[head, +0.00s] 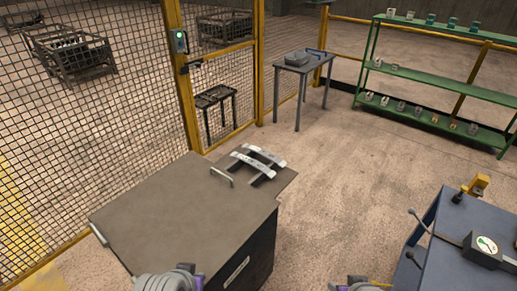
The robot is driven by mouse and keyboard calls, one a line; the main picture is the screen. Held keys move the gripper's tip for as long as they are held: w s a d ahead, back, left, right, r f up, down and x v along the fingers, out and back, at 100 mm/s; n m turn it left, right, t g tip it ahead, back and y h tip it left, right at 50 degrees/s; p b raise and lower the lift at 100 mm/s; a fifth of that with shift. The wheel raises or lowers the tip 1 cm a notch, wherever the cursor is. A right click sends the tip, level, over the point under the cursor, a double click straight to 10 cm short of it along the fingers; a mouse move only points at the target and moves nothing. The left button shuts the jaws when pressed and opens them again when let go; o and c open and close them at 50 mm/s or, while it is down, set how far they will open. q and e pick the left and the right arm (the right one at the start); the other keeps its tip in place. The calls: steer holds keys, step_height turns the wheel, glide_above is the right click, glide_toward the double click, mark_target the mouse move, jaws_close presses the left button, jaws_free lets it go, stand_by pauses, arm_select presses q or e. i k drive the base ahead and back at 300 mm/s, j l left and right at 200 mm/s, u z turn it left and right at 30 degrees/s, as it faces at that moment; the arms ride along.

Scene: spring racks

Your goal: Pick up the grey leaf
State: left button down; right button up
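Two light grey, slim bars, which look like the grey leaf (252,163) and a second one (264,155) behind it, lie side by side across dark supports on the grey cabinet top (165,215). I cannot tell which is meant. Parts of my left arm (168,282) and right arm (360,286) show at the bottom edge, well short of the bars. Their fingertips are cut off by the frame, so whether the grippers are open or shut is hidden. Nothing touches the bars.
A metal handle (222,177) stands on the cabinet top. A blue bench (440,265) with a dial gauge (486,245) is at the lower right. A mesh fence (90,130) runs along the left. A green rack (440,75) stands at the back right. The floor between is clear.

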mark_target(281, 163)
steer(key=i+l+u, duration=0.35)
steer(key=i+l, duration=0.2)
steer(key=i+l+u, duration=0.3)
steer(key=i+l, duration=0.15)
steer(key=l, duration=0.3)
steer(key=i+l+u, duration=0.2)
steer(key=l, duration=0.2)
steer(key=i+l+u, duration=0.15)
steer(key=l, duration=0.25)
steer(key=i+l+u, duration=0.2)
steer(key=l, duration=0.25)
steer(key=i+l+u, duration=0.15)
steer(key=l, duration=0.3)
steer(key=i+l+u, duration=0.55)
steer(key=i, duration=0.2)
